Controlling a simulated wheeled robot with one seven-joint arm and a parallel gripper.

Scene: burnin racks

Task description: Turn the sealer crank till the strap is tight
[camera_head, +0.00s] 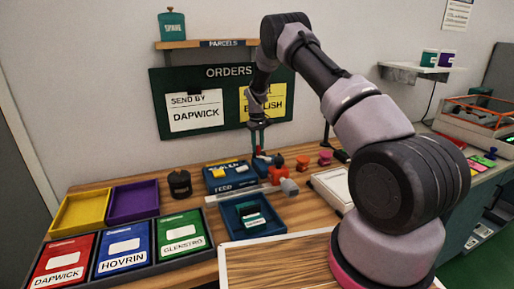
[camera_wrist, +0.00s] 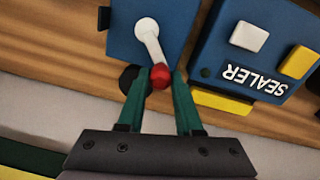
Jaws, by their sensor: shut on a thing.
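The sealer (camera_wrist: 258,50) is a blue box with a white and a yellow button; in the head view it stands on the bench (camera_head: 230,177). The crank (camera_wrist: 151,40) is a pale arm on a blue face beside the sealer's labelled panel, ending in a red knob (camera_wrist: 160,76). My gripper (camera_wrist: 160,90) is shut on the red knob, with a green finger on either side. In the head view my gripper (camera_head: 258,146) points down behind the sealer's right side. I cannot make out the strap or how tight it is.
A blue tray (camera_head: 233,229) with small items sits in front of the sealer. Red, blue and green labelled bins (camera_head: 122,252) stand at the left, with yellow and purple trays behind. A black pot (camera_head: 180,184) stands left of the sealer. The orders board (camera_head: 222,100) hangs behind.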

